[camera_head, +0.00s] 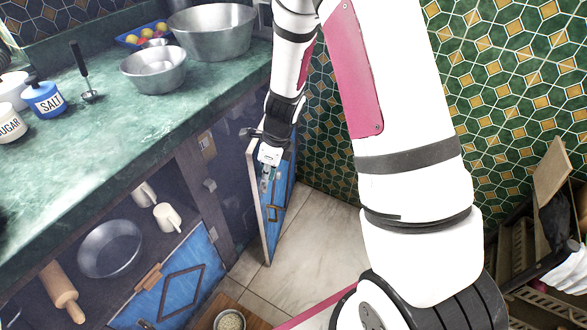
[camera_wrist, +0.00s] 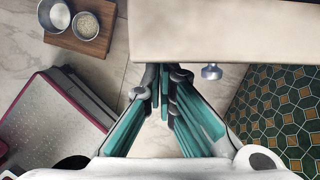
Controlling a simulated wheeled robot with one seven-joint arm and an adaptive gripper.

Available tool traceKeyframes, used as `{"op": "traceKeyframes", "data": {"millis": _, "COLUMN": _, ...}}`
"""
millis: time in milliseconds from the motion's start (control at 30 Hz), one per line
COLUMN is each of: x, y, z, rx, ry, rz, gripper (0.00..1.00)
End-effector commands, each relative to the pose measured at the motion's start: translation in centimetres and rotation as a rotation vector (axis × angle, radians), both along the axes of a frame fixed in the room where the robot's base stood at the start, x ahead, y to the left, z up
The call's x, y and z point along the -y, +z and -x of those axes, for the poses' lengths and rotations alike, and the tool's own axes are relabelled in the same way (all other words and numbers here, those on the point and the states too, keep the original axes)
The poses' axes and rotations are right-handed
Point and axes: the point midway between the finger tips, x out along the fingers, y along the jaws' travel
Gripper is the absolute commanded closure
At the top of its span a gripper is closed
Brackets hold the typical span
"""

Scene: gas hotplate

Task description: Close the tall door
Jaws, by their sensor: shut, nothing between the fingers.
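The tall door (camera_head: 278,222) is a narrow blue panel with a pale edge. It stands open, swung out from the dark cabinet front below the counter's far end. My gripper (camera_head: 266,188) points down at the upper part of the door and overlaps it in the head view. The wrist view shows my gripper (camera_wrist: 165,75) with its teal-sided fingers together and nothing between them. Its tips reach the near edge of a pale panel (camera_wrist: 225,28), which looks like the door up close, with a small metal knob (camera_wrist: 211,72). I cannot tell whether they touch.
A lower blue door (camera_head: 175,285) hangs open in front of a shelf with a bowl (camera_head: 110,248) and mugs. A wooden board (camera_wrist: 90,35) with bowls lies on the floor. The green tiled wall (camera_head: 325,135) stands beyond the door. Bare floor (camera_head: 310,235) lies right of it.

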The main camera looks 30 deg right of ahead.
Motion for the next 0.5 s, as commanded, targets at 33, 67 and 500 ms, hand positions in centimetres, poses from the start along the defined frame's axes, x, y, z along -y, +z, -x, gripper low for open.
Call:
{"op": "traceKeyframes", "data": {"millis": 33, "x": -0.7, "y": 0.2, "z": -0.5, "rx": 0.0, "ry": -0.009, "rz": 0.001, "gripper": 1.0}}
{"op": "traceKeyframes", "data": {"millis": 67, "x": -1.1, "y": 0.2, "z": -0.7, "rx": -0.001, "ry": -0.018, "rz": 0.0, "gripper": 1.0}}
{"op": "traceKeyframes", "data": {"millis": 500, "x": -2.9, "y": 0.0, "z": -2.5, "rx": 0.001, "ry": -0.074, "rz": 0.001, "gripper": 1.0}}
